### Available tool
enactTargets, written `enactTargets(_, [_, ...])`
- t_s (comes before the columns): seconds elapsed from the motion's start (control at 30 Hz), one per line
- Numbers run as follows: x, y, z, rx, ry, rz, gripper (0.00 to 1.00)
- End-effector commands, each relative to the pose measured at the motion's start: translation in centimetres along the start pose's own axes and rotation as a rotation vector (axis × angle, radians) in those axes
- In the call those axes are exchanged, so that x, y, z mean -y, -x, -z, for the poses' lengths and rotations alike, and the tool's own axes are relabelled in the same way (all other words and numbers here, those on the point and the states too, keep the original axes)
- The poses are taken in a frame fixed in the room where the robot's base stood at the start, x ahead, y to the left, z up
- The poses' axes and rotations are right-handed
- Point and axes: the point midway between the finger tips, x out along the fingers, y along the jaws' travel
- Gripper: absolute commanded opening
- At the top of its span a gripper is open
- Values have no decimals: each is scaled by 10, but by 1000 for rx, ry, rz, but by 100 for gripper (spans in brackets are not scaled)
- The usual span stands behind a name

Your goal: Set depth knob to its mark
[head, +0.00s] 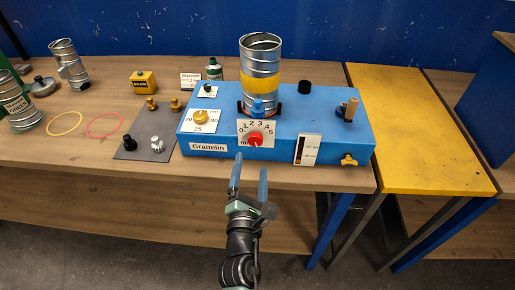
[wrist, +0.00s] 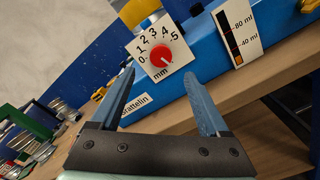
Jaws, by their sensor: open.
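The red depth knob (head: 255,138) sits on a white dial plate (head: 243,127) marked 0 to 5 and "mm", on the front of the blue Grattelin machine (head: 340,122). The knob also shows in the wrist view (wrist: 160,54), beyond the fingertips. A small pale line shows low on the knob, but I cannot tell its exact reading. No separate target mark on the dial can be made out. My gripper (head: 250,165) is open and empty, in front of and slightly below the knob, apart from it. Its two blue fingers also show in the wrist view (wrist: 160,76).
A metal spiral duct (head: 260,62) with a yellow band stands on the machine. A yellow knob (head: 200,117) is left of the dial, a level gauge (head: 307,149) right of it and a yellow tap (head: 348,160) further right. The yellow table (head: 415,130) is clear.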

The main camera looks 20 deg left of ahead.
Motion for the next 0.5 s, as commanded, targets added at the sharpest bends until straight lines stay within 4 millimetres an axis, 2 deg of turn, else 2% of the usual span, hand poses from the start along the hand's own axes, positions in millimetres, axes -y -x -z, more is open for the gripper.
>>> enactTargets(0.2, [4, -34, 4, 2, 3, -3, 79])
enactTargets(0.5, [2, -70, 2, -1, 2, 0, 79])
